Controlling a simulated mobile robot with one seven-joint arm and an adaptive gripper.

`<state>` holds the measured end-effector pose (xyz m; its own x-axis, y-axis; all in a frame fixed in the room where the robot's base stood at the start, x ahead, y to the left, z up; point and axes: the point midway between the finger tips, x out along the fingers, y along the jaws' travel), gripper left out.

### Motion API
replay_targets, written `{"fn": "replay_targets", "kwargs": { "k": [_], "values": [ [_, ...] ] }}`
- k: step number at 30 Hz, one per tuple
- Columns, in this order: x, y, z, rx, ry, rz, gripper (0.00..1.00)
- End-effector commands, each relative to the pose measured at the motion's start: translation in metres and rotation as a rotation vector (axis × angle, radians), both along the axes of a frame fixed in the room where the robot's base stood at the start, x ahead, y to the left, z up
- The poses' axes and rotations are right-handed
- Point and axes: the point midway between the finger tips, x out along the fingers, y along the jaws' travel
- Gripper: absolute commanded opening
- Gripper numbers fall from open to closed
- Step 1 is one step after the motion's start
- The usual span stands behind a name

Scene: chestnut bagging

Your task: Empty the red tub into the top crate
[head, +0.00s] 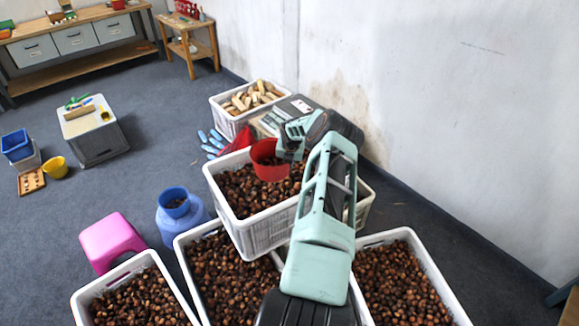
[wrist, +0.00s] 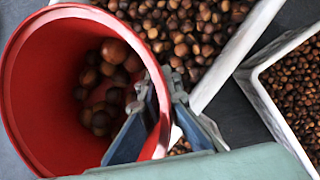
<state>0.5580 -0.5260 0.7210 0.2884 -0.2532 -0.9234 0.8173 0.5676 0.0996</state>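The red tub (head: 268,165) is held over the top crate (head: 228,219), near its back right part, in the head view. In the wrist view the tub (wrist: 30,92) fills the left side, and several chestnuts (wrist: 108,85) lie inside it. My gripper (wrist: 150,120) is shut on the tub's rim, one finger inside the wall and one outside. In the head view my gripper (head: 290,150) is at the tub's right side. The top crate is white, full of chestnuts, and stacked on other crates. Its right part is hidden behind my arm.
White crates of chestnuts (head: 402,233) stand around the top crate's base. A crate of wood pieces (head: 215,104) and a scale-like grey device (head: 297,106) stand behind. A blue jug (head: 183,222) and pink stool (head: 108,242) are at left. A wall (head: 440,130) closes the right.

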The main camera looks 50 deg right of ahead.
Motion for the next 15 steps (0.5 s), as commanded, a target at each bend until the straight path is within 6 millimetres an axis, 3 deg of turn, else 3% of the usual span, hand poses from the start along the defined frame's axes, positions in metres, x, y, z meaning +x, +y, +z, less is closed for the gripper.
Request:
{"fn": "replay_targets", "kwargs": {
  "k": [15],
  "values": [
    [0.0002,-0.0048,0.0090,-0.179,0.029,0.010,0.00]
  ]
}}
